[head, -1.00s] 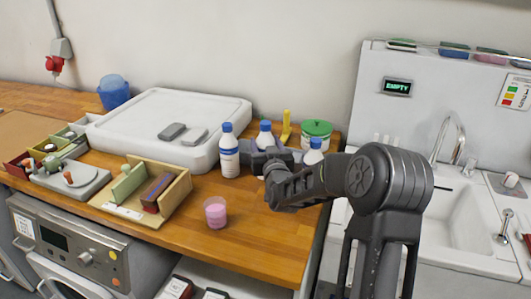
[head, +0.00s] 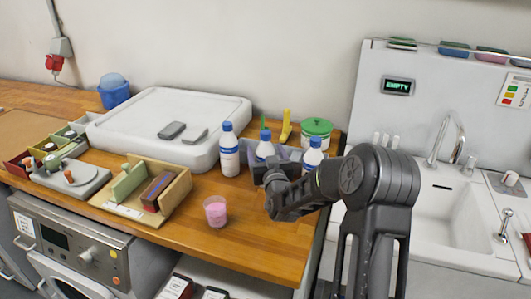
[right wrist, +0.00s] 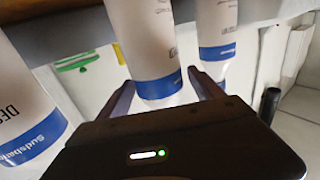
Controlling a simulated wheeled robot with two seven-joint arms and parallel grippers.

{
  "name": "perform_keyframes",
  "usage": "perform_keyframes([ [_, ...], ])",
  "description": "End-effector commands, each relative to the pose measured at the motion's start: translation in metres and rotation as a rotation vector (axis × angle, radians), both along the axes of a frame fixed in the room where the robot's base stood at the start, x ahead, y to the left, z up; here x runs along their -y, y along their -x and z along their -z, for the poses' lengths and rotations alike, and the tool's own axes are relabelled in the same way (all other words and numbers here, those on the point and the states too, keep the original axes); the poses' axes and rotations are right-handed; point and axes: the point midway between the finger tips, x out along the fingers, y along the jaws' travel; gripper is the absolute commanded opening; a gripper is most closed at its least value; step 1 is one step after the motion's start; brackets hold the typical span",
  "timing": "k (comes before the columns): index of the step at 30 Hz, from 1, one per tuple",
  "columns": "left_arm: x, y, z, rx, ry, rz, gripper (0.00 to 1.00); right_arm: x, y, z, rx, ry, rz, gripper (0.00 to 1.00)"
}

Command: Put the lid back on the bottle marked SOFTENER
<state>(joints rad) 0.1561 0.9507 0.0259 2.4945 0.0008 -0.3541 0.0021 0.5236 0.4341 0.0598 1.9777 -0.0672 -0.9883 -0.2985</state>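No label there is readable. My right gripper (head: 264,172) is at the front of the middle bottle. A neighbouring bottle (right wrist: 22,115) shows "DES" and "Sudsb...". The word SOFTENER and a loose lid cannot be made out. My left gripper is out of view.
A grey bin (head: 291,153) stands behind the bottles, beside a green-lidded tub (head: 317,131). A pink cup (head: 215,211) and a wooden sorter (head: 180,192) stand to the left. A white slab (head: 160,115) fills the back. The wooden counter (head: 255,235) in front is clear.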

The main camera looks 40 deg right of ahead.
Motion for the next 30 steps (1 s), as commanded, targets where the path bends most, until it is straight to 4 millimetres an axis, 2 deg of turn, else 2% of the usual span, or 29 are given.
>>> perform_keyframes([
  [11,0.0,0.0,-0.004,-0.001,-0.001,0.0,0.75,-0.001,0.002,-0.003,-0.001,0.0,0.0,0.76],
  [17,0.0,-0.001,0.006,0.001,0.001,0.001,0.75,-0.013,0.027,-0.001,0.0,0.001,0.0,0.76],
  [24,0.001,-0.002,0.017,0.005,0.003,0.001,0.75,-0.033,0.072,-0.001,0.001,0.002,0.001,0.76],
  [30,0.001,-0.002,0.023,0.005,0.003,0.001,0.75,-0.047,0.1,-0.002,0.001,0.0,0.0,0.76],
])
